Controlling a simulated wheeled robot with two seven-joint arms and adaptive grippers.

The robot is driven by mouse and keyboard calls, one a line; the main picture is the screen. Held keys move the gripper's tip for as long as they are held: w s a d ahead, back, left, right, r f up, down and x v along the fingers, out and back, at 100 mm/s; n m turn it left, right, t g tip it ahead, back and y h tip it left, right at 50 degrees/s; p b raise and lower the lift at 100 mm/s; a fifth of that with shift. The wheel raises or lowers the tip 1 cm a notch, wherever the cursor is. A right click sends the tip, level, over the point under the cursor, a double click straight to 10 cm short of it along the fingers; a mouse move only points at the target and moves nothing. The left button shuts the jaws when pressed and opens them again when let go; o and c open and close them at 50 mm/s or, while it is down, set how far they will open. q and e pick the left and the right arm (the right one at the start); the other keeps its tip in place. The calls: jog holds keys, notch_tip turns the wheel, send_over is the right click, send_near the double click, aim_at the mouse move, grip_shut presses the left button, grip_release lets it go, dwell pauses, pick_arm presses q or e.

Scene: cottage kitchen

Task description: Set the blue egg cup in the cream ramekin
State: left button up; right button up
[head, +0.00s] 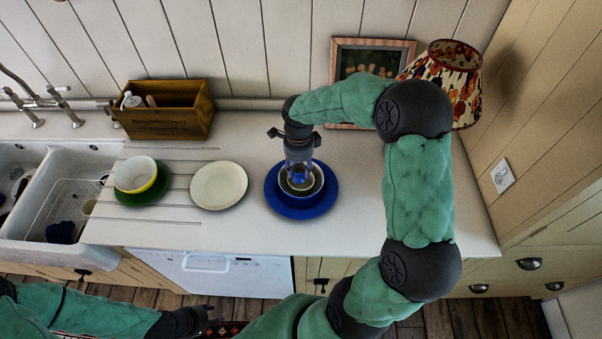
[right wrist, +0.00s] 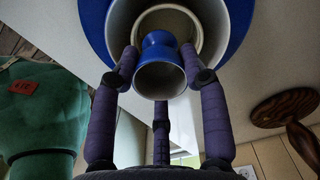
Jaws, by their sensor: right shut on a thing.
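My right gripper (head: 299,172) points down over the cream ramekin (head: 315,181) and is shut on the blue egg cup (right wrist: 161,70). In the right wrist view my right gripper's fingers (right wrist: 160,78) hold the cup on both sides. The cup's foot lies within the outline of the ramekin's mouth (right wrist: 185,18); I cannot tell whether it touches the ramekin's floor. The ramekin stands on a blue plate (head: 301,210). My left gripper (head: 205,320) is low at the front, away from the counter items; its fingers are too small to read.
A cream plate (head: 219,185) lies left of the blue plate. Further left a yellow-and-white bowl (head: 136,175) sits on a green plate (head: 155,198). A wooden box (head: 168,112), a framed picture (head: 345,62) and a patterned lamp (head: 455,78) stand behind. The counter's right front is clear.

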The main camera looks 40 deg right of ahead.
aim_at(301, 171)
jog(key=shift+d+f, duration=0.35)
jog(key=shift+f, duration=0.05)
notch_tip(301, 171, down, 3)
jog(key=shift+w+d+f, duration=0.1)
jog(key=shift+f, duration=0.05)
jog(key=shift+b, duration=0.3)
jog(key=shift+f, duration=0.3)
jog(key=o, duration=1.2)
jog(key=shift+c, duration=0.2)
jog(key=shift+r, duration=0.1)
